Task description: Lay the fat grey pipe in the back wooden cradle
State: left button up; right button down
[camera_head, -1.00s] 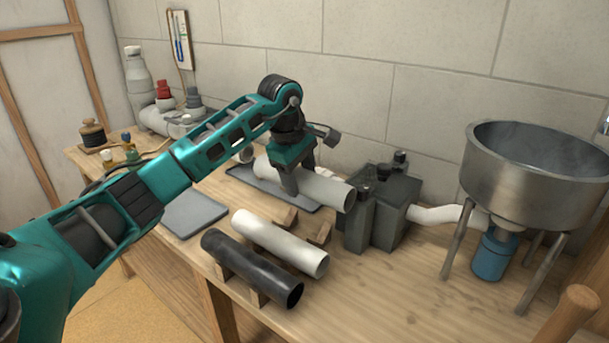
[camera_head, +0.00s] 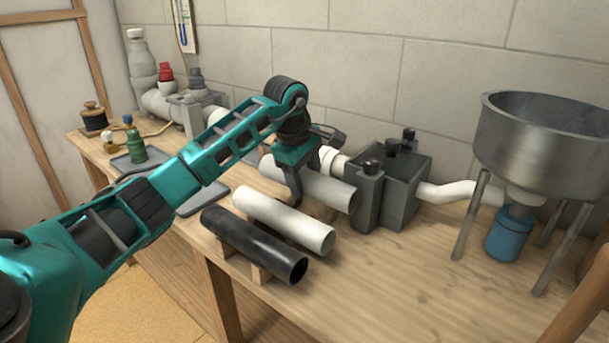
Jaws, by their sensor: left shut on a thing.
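The fat grey pipe (camera_head: 330,189) lies level behind a white pipe, its open end pointing right towards the grey box. My left gripper (camera_head: 297,194) comes down from above and is shut on the pipe near its middle. The back wooden cradle (camera_head: 324,213) is mostly hidden under and in front of the pipe; only a little wood shows. I cannot tell whether the pipe touches the cradle. My right gripper is not in view.
A white pipe (camera_head: 285,220) and a black pipe (camera_head: 254,245) rest on supports in front. The grey box (camera_head: 400,185) stands close to the grey pipe's right end. A metal basin (camera_head: 540,145) stands at right.

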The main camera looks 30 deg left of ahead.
pick_arm(q)
jog(key=shift+f+b, duration=0.8)
jog(key=shift+f, duration=1.15)
jog(key=o, duration=1.2)
jog(key=shift+r, duration=0.1)
jog(key=p+v, duration=0.2)
jog(key=v, duration=1)
jog(key=shift+r+p, duration=0.35)
jog(key=shift+r, duration=0.05)
jog(key=shift+s, duration=0.1)
jog(key=shift+a, duration=0.1)
